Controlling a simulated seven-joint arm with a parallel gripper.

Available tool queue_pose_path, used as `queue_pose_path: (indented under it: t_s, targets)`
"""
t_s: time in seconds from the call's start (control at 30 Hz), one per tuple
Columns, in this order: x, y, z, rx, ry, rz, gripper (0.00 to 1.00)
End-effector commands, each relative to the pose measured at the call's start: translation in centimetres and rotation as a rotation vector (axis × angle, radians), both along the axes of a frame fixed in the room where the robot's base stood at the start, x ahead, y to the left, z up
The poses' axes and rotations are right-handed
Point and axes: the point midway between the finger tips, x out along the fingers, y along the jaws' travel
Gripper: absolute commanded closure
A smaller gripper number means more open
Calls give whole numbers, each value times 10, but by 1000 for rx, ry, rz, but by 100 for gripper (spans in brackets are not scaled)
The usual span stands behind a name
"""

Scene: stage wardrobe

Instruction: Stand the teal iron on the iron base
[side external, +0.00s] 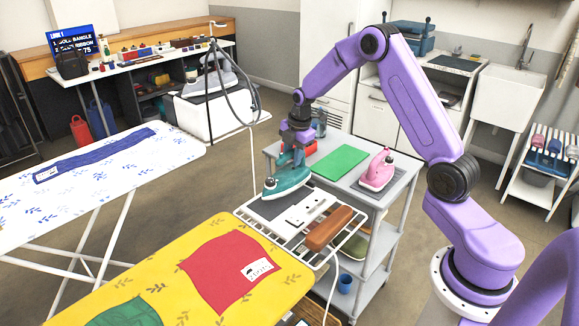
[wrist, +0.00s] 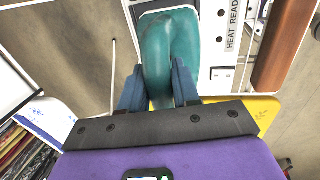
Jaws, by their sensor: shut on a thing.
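The teal iron (side external: 288,180) is in my gripper (side external: 298,154), which is shut on its handle from above. In the wrist view the teal handle (wrist: 168,50) sits between the two blue fingers of my gripper (wrist: 158,85). The iron's nose points left and toward the camera in the side view. It is over the dark pad (side external: 262,208) on the white rack, which looks like the iron base. I cannot tell whether the sole touches the pad. The iron hides part of the pad.
The white rack (side external: 291,222) also holds a brown handle-like block (side external: 328,229) and a light panel. A pink iron (side external: 377,171) and green mat (side external: 340,160) are on the grey trolley. The yellow ironing board (side external: 190,258) carries a red cloth (side external: 230,262).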

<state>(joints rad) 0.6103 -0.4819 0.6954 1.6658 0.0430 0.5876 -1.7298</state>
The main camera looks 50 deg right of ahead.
Motion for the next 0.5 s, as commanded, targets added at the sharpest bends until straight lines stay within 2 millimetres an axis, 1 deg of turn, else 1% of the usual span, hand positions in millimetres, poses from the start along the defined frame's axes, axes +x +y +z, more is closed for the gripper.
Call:
queue_pose_path:
  t_s: [0.1, 0.27, 0.37, 0.5]
  targets:
    - [9, -2, -9, 0, -3, 0, 100]
    - [14, -3, -15, 0, -3, 0, 100]
    - [19, -4, -22, 0, -2, 0, 100]
    - [17, -4, -42, 0, 0, 0, 100]
